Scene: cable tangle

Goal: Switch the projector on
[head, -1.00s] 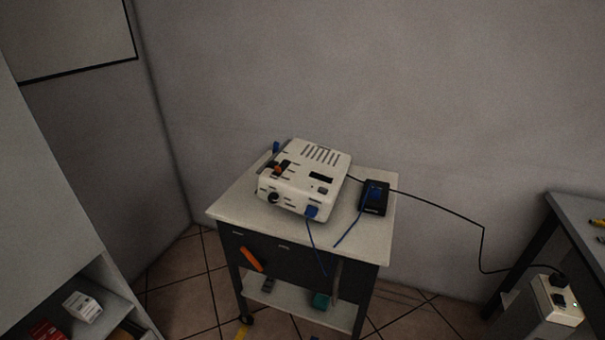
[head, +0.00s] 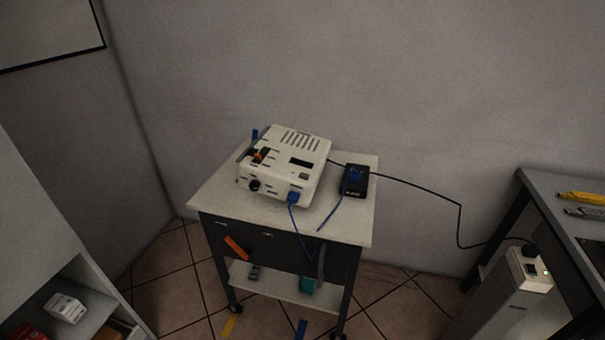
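The white projector (head: 287,165) sits on the light top of a small trolley (head: 218,196). It has vent slots on top, a dark display panel, an orange part (head: 259,155) and a dark round lens (head: 254,186) at its front. A blue plug (head: 293,198) sits at its front right corner with a blue cable hanging from it. A black box (head: 356,182) with a blue plug lies beside the projector. A black cable (head: 420,187) runs from behind the projector to a white power unit (head: 530,270) at the right. Neither gripper is in view.
A dark table (head: 560,195) with a yellow tool (head: 582,197) stands at the right. A pale shelf unit (head: 35,215) holding boxes stands at the left. The trolley has a lower shelf (head: 285,288) with small items. Tiled floor is free between shelf and trolley.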

